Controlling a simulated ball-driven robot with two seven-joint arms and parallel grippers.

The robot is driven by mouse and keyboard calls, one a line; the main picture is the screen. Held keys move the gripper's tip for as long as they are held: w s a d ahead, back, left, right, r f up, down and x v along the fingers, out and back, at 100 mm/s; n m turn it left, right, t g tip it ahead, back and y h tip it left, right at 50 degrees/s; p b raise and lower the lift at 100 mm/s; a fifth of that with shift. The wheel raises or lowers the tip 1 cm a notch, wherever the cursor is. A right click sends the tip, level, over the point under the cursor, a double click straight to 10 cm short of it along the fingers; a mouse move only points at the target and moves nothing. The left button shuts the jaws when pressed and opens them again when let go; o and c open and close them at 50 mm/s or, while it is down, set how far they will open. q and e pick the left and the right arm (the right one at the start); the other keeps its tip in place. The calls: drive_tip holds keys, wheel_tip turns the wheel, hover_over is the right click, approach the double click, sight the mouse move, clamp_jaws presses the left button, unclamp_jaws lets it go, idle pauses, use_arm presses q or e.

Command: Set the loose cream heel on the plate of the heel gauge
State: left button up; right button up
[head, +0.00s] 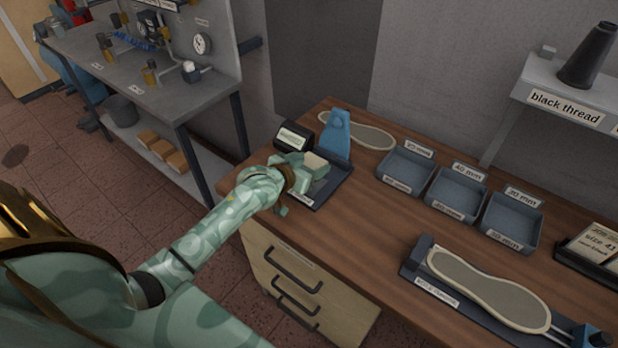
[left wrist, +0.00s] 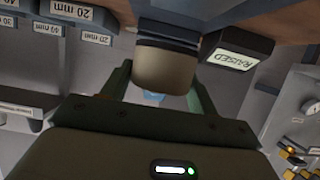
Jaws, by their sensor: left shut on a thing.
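The cream heel (head: 316,161) is between the fingers of my left gripper (head: 300,178), which is shut on it. In the left wrist view the heel (left wrist: 166,72) shows as a beige block with a darker band, between the two green fingers (left wrist: 160,92). The heel gauge has a dark plate (head: 331,187), a blue upright (head: 336,136) and a black display box (head: 293,137). The heel is over the plate, in front of the upright; I cannot tell whether it touches the plate. The display in the left wrist view (left wrist: 233,60) seems to read "RAISED". My right gripper is not in view.
A shoe sole (head: 365,131) lies behind the gauge. Three labelled blue-grey trays stand to its right, the nearest to it being this tray (head: 402,187). Another sole (head: 485,287) rests on a dark stand at the front right. The wood tabletop (head: 375,222) between is clear.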

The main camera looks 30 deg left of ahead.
use_arm(q)
drive_tip(key=shift+w+a+f, duration=0.3)
drive_tip(key=shift+a+f, duration=0.1)
drive_tip(key=shift+f, duration=0.15)
drive_tip(key=f, duration=0.1)
drive_tip(key=f+b, duration=0.2)
drive_tip(key=f, duration=0.1)
drive_tip(key=shift+w+a, duration=0.2)
drive_tip(key=shift+w, duration=0.05)
drive_tip(key=shift+r, duration=0.15)
drive_tip(key=o, duration=1)
